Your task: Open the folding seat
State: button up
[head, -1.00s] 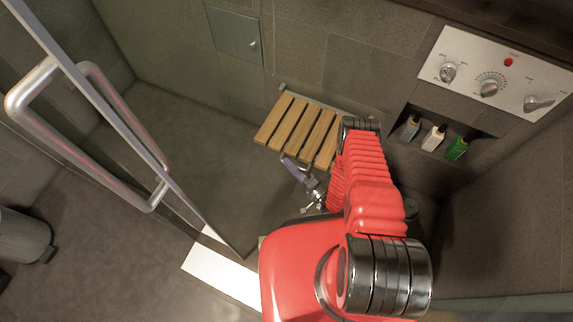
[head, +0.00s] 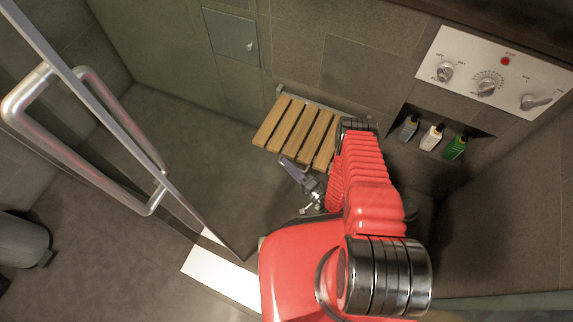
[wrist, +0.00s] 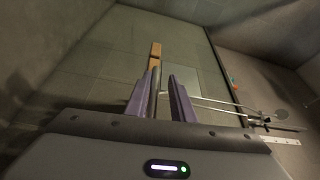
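The folding seat (head: 290,125) is a row of light wooden slats on a metal rail at the shower wall. In the head view its slats stand out from the wall; the exact angle is hard to tell, and my arm hides its right part. My gripper (head: 284,160) is at the seat's front edge, low and near its middle. In the wrist view the seat (wrist: 155,52) shows edge-on as a narrow wooden strip beyond the fingers. My gripper's purple fingers (wrist: 163,85) are apart, with a metal bar visible between them. Contact with the seat cannot be told.
A glass door with a long metal handle (head: 80,140) stands at the left. A control panel (head: 490,78) and a niche with bottles (head: 431,137) are on the wall at right. A bin (head: 24,240) is at far left. The floor left of the seat is clear.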

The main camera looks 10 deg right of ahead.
jog(key=shift+s, duration=0.1)
jog(key=v, duration=1.3)
jog(key=shift+s+d, duration=0.25)
dwell(0.3)
dwell(0.5)
